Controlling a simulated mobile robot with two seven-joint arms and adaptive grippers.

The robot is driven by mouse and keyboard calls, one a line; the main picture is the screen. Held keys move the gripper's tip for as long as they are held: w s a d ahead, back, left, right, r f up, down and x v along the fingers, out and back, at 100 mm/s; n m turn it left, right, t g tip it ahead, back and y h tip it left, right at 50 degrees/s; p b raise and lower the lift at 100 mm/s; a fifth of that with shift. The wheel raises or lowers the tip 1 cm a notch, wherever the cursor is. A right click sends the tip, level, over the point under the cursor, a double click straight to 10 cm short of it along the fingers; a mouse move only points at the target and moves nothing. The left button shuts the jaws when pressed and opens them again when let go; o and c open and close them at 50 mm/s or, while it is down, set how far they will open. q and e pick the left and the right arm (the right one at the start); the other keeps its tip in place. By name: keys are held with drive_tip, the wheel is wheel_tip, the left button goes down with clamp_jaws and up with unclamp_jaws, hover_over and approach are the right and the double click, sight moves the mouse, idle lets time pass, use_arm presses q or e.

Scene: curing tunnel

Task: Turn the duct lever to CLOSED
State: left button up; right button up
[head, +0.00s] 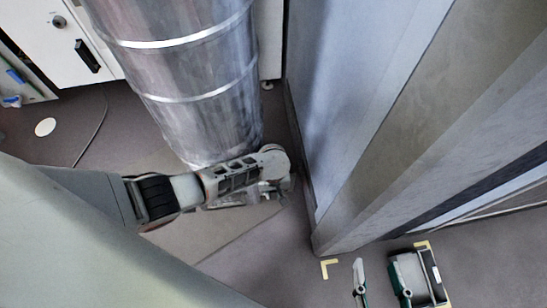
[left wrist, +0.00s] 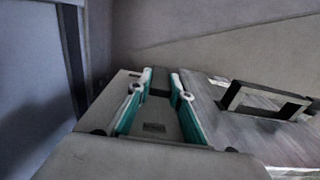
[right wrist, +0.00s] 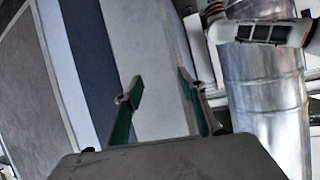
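The silver ribbed duct (head: 185,65) stands upright in the head view, and my left arm crosses in front of its lower end. My left gripper (head: 280,183) is beside the duct, its fingers mostly hidden there. In the left wrist view its green and white fingers (left wrist: 161,78) are apart with nothing clearly held. A black frame-like handle (left wrist: 262,100), possibly the duct lever, lies right of the fingers on a grey metal surface, apart from them. I cannot read any CLOSED mark. My right gripper (head: 379,275) is low at the right, open and empty, away from the duct.
A tall grey panelled wall (head: 385,130) stands right of the duct, close to my left gripper. White cabinets (head: 45,40) are at the back left, with a thin cable on the floor. Yellow corner marks (head: 328,266) lie on the floor near my right gripper.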

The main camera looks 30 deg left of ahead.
use_arm(q)
clamp_jaws()
drive_tip(key=shift+w+a+r, duration=0.15)
drive_tip(key=shift+w+r, duration=0.05)
drive_tip(key=shift+w, duration=0.3)
drive_tip(key=shift+w+g+y+p, duration=0.25)
drive_tip(key=shift+g+y+p, duration=0.05)
drive_tip(key=shift+y+p, duration=0.2)
drive_tip(key=shift+s+d+f, duration=0.25)
drive_tip(key=shift+d, duration=0.15)
drive_tip(key=shift+s+d+f+g+y+b, duration=0.2)
drive_tip(key=shift+f+g+y+b, duration=0.1)
drive_tip(key=shift+y+b, duration=0.15)
drive_tip(key=shift+d+r+b, duration=0.25)
drive_tip(key=shift+b, duration=0.05)
use_arm(e)
drive_tip(key=shift+w+a+r, duration=0.15)
drive_tip(key=shift+a, duration=0.25)
